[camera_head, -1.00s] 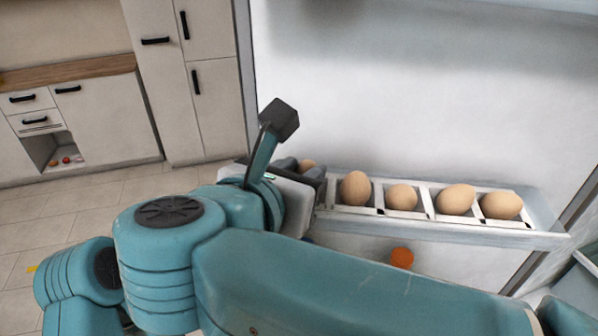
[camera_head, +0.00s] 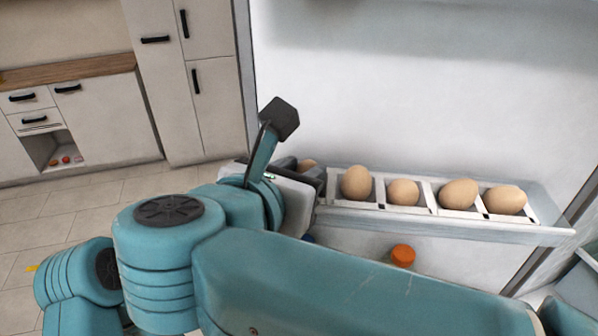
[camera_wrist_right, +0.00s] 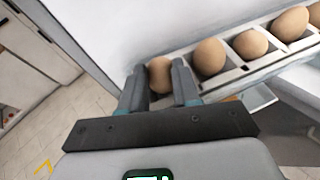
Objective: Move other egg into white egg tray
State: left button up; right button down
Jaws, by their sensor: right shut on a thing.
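The white egg tray (camera_head: 375,208) sits on a fridge door shelf and holds several brown eggs in a row, including one egg (camera_head: 356,183) near its left part. My right gripper (camera_head: 312,168) is at the left end of the tray. It is shut on a brown egg (camera_wrist_right: 160,74), which shows between its two fingers in the right wrist view. My left gripper is not in view.
The fridge door (camera_head: 430,110) rises behind the shelf (camera_head: 520,232). An orange-capped item (camera_head: 403,255) stands below the shelf. White cabinets (camera_head: 90,115) stand at the left across a tiled floor (camera_head: 60,215).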

jog(key=shift+f, duration=0.15)
jog(key=c, duration=0.7)
grip_release()
jog(key=shift+c, duration=0.2)
